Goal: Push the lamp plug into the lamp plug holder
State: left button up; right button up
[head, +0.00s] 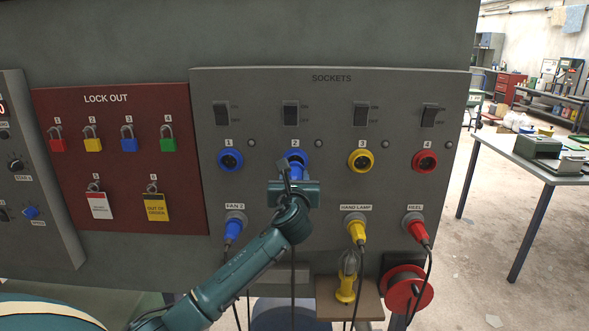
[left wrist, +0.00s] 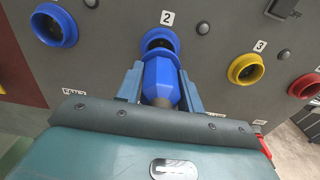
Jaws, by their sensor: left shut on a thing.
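My left gripper (head: 293,180) is shut on a blue plug (left wrist: 160,80), at the blue socket 2 (left wrist: 160,36). The plug's front is at the socket mouth; I cannot tell how deep it sits. The yellow lamp plug (head: 357,231) is at the lamp plug holder (head: 354,216) under the HAND LAMP label, right of my left gripper. Its cord hangs down, and how far it is in does not show. My right gripper is not in view.
Blue socket 1 (head: 230,160), yellow socket 3 (head: 360,161) and red socket 4 (head: 424,161) are empty. A blue plug (head: 233,230) and a red plug (head: 417,232) sit in the lower row. Below are a yellow hand lamp (head: 346,285) and a red reel (head: 408,290); cords hang there.

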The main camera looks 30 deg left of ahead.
pick_arm(q)
jog(key=shift+s+d, duration=0.35)
jog(key=shift+s, duration=0.2)
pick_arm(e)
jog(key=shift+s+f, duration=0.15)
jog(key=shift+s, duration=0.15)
pick_arm(q)
jog(key=shift+v, duration=2.5)
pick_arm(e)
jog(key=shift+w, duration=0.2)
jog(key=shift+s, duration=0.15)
